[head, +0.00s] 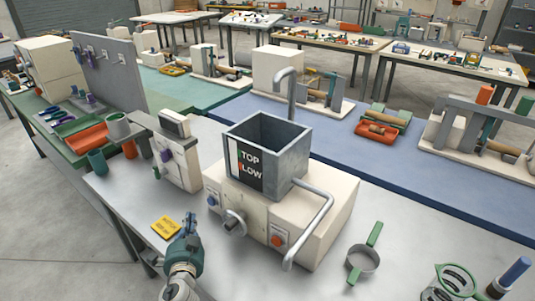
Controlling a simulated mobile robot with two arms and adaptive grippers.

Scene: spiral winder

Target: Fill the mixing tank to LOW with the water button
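The mixing tank (293,143) is a square, open-topped grey box on a cream machine base (325,215). A dark panel on its front reads TOP and LOW (249,169). No water shows on the visible inner walls; the tank's floor is hidden. A bent grey spout (291,95) rises behind the tank. The base's front has a blue button (212,201) at left, a grey valve or knob (234,222) and an orange-red button (277,241) at right. My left gripper (190,221) is in front of and left of the blue button, apart from it. Its finger opening is unclear. My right gripper is out of view.
A yellow note (166,227) lies just left of my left gripper. A bent grey pipe (322,215) sticks out at the machine's right. A green-handled ring tool (363,262) lies on the grey table. A cream scale-like unit (177,160) stands behind left.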

